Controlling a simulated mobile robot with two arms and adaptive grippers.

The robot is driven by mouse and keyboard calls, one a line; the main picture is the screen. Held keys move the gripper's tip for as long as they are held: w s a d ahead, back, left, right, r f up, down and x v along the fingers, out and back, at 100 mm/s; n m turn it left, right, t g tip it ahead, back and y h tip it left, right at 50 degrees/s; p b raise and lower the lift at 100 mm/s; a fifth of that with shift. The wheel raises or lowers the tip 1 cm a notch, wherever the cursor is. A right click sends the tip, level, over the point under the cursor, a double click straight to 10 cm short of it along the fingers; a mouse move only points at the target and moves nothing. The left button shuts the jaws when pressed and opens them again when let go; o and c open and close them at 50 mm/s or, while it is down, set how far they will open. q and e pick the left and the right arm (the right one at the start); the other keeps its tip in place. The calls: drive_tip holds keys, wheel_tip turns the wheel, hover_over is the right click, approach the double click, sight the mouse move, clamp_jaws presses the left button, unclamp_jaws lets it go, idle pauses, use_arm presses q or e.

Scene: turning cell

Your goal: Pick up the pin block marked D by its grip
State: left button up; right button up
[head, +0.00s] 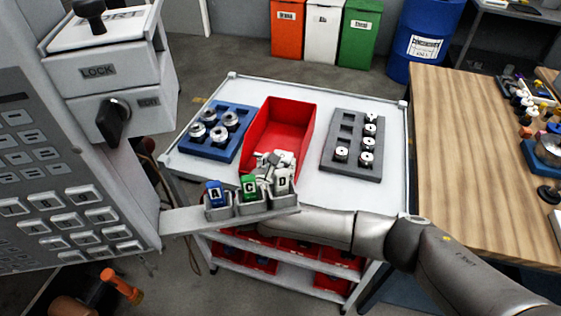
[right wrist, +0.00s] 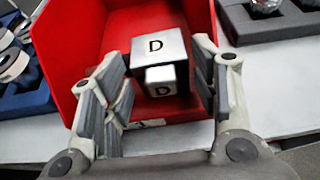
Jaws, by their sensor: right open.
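The pin block marked D (head: 281,182) is a pale grey-white block standing in the right-hand holder of a small shelf in the head view. In the right wrist view the D block (right wrist: 146,54) shows two faces lettered D, one large and one smaller. My right gripper (head: 271,163) is just behind the blocks, partly hidden by them. In the right wrist view my right gripper (right wrist: 163,65) is open, with one finger on each side of the D block and gaps visible. My left gripper is not in view.
A blue block marked A (head: 214,193) and a green block marked C (head: 249,187) stand in the holders left of D. Behind is a red bin (head: 303,122) on a white cart, between a blue tray (head: 241,113) and a grey tray (head: 357,114). A control panel (head: 62,185) stands at left.

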clamp_jaws()
drive_tip(key=shift+w+r, duration=0.1)
drive_tip(key=shift+r, duration=0.05)
idle(0.4)
drive_tip(key=shift+r, duration=0.1)
